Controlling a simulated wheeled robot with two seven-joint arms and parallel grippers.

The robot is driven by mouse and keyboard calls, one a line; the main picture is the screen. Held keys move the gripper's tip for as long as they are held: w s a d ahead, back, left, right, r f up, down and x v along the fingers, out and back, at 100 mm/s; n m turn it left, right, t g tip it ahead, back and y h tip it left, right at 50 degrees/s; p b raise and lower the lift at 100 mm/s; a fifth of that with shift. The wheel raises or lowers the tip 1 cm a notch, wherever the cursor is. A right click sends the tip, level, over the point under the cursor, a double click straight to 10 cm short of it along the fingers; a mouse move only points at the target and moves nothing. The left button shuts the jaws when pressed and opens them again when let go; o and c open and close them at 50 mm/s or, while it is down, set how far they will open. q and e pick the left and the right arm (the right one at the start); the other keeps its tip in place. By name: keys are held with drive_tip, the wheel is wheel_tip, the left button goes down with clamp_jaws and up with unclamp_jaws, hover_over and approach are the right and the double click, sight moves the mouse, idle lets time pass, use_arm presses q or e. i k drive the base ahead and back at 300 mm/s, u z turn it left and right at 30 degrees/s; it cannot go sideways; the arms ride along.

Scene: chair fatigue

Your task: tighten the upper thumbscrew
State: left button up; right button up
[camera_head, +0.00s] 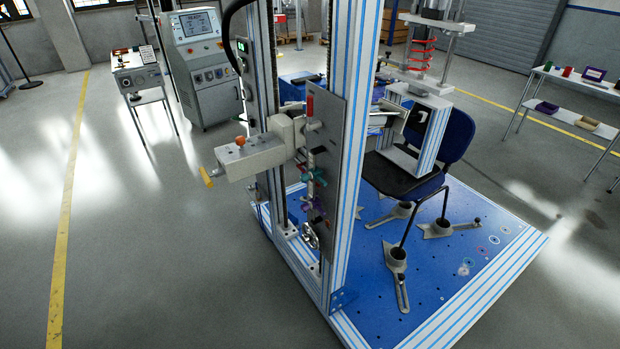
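A grey upright plate (328,130) is fixed on the near side of the test rig's aluminium frame. Small coloured knobs sit one above the other on it. The upper one looks teal (308,175), and a purple one (311,203) is below it. I take these for the thumbscrews, but they are too small to tell how tight they are. A red-handled lever (310,105) is at the top of the plate, and a metal handwheel (310,236) is low down. Neither of my grippers is in view.
A grey block arm with an orange knob (240,141) and yellow handle (207,177) juts left from the plate. A tall aluminium post (352,150) stands right of it. A chair (456,137) is on the blue base (450,290). The floor at left is clear.

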sight(304, 177)
drive_tip(key=z, duration=0.55)
drive_tip(key=k, duration=0.65)
drive_tip(key=z, duration=0.9)
drive_tip(key=i, duration=1.1)
drive_tip(key=u, duration=0.7)
